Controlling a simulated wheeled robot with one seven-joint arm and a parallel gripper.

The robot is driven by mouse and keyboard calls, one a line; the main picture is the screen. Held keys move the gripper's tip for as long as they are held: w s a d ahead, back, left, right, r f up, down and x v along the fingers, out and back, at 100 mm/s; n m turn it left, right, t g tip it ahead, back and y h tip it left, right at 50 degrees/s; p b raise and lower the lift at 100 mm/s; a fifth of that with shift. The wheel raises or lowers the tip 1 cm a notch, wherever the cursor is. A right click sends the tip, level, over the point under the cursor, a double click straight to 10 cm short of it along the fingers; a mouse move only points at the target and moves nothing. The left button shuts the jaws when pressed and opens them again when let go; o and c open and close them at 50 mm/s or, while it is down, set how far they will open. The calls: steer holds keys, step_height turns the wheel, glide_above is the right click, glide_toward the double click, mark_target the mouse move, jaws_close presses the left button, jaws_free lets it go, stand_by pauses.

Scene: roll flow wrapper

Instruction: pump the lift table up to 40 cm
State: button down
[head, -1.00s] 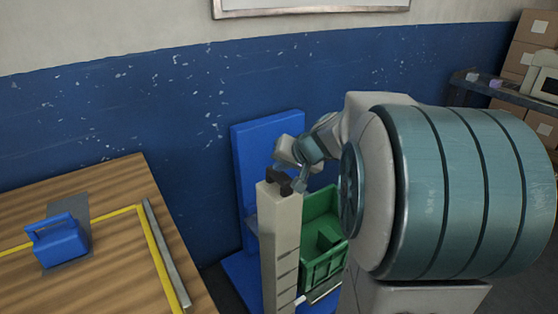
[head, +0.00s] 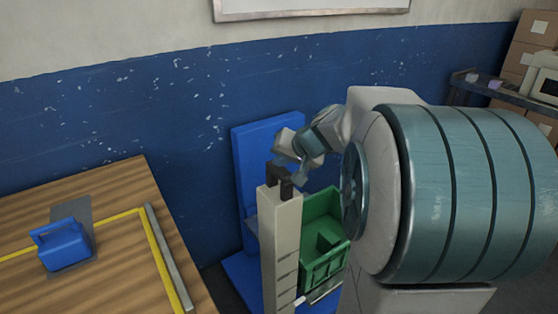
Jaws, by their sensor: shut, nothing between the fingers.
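The lift table is partly hidden by my arm. Its tall blue back panel (head: 250,150) stands by the wall, and a blue base (head: 238,272) shows low down. A green crate (head: 322,258) sits at it. A cream post (head: 281,240) with dark cross marks stands in front, with a dark bracket-like piece (head: 279,174) at its top. The pump lever and any height reading cannot be made out.
A wooden table (head: 110,225) with a yellow line and a grey edge strip is at the left. A blue box with a handle (head: 65,246) lies on it. Boxes and a dark shelf (head: 500,90) stand at the far right. My large arm link blocks the right half.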

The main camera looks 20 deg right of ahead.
steer(key=shift+r+p, duration=0.55)
steer(key=shift+r, duration=0.55)
step_height(320, 180, up, 5)
steer(key=p, duration=0.3)
stand_by(0.4)
steer(key=s+a+f+n+g+h+p, duration=0.1)
steer(key=s+a+f+n+g, duration=0.1)
steer(key=s, duration=0.9)
steer(key=s+a+f+n+g+h+p, duration=0.1)
steer(key=s+a+f+n+g, duration=0.2)
steer(key=s+a+f, duration=0.3)
steer(key=s+a+g, duration=0.1)
steer(key=s+a, duration=0.2)
steer(key=s, duration=0.2)
steer(key=shift+s+h, duration=0.15)
steer(key=shift+h, duration=0.15)
